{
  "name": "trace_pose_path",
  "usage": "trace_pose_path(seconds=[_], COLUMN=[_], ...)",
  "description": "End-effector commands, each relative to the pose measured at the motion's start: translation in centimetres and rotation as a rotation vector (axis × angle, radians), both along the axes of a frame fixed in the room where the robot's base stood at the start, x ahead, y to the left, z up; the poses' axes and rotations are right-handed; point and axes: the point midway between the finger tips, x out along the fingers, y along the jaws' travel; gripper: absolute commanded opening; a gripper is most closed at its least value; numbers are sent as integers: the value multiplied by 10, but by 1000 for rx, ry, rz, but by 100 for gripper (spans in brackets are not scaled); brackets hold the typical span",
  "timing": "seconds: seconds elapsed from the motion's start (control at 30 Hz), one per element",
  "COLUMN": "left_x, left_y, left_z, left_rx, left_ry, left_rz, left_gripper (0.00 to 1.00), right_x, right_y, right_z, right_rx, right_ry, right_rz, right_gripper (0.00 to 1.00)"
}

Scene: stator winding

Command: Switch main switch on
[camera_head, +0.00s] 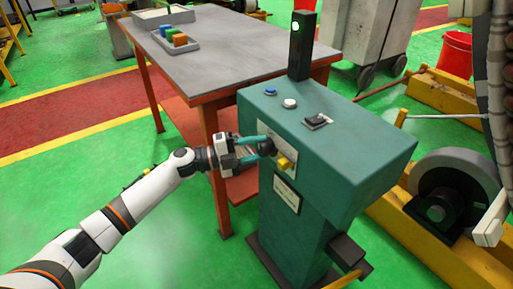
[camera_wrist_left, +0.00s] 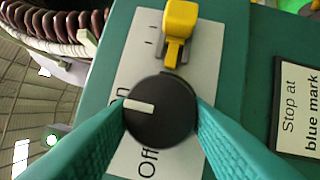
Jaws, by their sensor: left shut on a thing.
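The main switch is a round black knob (camera_head: 267,147) on the front of the green control console (camera_head: 330,155). In the left wrist view the knob (camera_wrist_left: 160,112) has a white pointer mark turned toward the partly hidden "On" lettering; "Off" (camera_wrist_left: 148,160) is printed at another side. My left gripper (camera_head: 260,149) has its two teal fingers on either side of the knob, shut on it. A yellow lever (camera_head: 284,163) sits beside the knob on the same light plate and also shows in the left wrist view (camera_wrist_left: 180,25). My right gripper is not in view.
The console top has a blue button (camera_head: 271,91), a white button (camera_head: 289,103), a dark switch (camera_head: 317,121) and a lamp post (camera_head: 302,45) with a green light. A grey-topped table (camera_head: 235,55) stands behind. A "Stop at blue mark" label (camera_wrist_left: 299,110) is near the knob.

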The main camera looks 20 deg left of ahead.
Motion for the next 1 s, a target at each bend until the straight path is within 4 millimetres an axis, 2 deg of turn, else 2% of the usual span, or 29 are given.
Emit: trace_pose_path(seconds=[0.43,0.47,0.5,0.83,1.0], left_x=[0,0,0,-1,-12], left_y=[0,0,0,2,21], left_z=[-2,-2,-1,-1,-3], left_rx=[12,12,11,10,11], left_ry=[-6,-6,-6,-5,-3], left_rz=[0,-1,0,1,1], left_gripper=[19,43,50,51,51], right_x=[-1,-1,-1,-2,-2], right_y=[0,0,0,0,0], right_z=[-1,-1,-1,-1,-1], right_rx=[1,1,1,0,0], right_ry=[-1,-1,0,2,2], right_rz=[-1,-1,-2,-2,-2], right_gripper=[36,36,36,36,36])
